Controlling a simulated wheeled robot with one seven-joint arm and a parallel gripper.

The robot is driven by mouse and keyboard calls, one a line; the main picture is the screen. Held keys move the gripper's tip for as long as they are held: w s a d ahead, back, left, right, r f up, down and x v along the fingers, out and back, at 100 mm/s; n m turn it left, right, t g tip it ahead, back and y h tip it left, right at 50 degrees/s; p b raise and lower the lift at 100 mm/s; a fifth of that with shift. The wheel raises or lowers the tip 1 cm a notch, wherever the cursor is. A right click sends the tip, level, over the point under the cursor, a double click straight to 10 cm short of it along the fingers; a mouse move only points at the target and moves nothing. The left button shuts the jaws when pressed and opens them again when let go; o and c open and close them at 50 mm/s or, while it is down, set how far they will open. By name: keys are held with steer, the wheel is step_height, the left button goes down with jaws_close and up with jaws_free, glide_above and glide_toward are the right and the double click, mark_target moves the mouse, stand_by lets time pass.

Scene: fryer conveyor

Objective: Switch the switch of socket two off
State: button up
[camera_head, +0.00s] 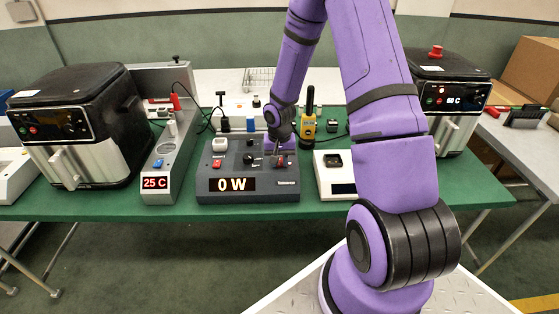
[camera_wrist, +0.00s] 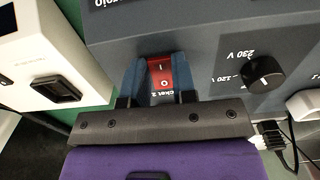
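A grey power meter box (camera_head: 215,186) stands on the green table, and its display (camera_head: 232,184) reads 0 W. The red rocker switch of socket two (camera_wrist: 160,70) shows in the wrist view, marked I and O, above a partly hidden "socket 2" label. I cannot tell which side of the rocker is pressed in. My gripper (camera_wrist: 160,80) has its two blue fingers apart, one on each side of the switch. Whether they touch it is unclear. In the head view my gripper (camera_head: 280,148) is over the right side of the box and hides part of it.
A black knob (camera_wrist: 263,74) marked 230 V sits beside the switch. Another red switch (camera_head: 216,163) is on the box's left. A unit reading 25 C (camera_head: 155,183) stands left, a white scale (camera_head: 333,178) right, and a yellow device (camera_head: 308,126) behind. Air fryers (camera_head: 80,125) flank them.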

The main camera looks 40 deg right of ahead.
steer(key=shift+d, duration=0.1)
steer(key=shift+c, duration=0.3)
steer(key=shift+w+g, duration=0.15)
steer(key=shift+g, duration=0.15)
steer(key=shift+w+d+r+g+y, duration=0.1)
steer(key=shift+w+r+g+y, duration=0.05)
steer(key=shift+g+y, duration=0.7)
steer(key=o, duration=0.9)
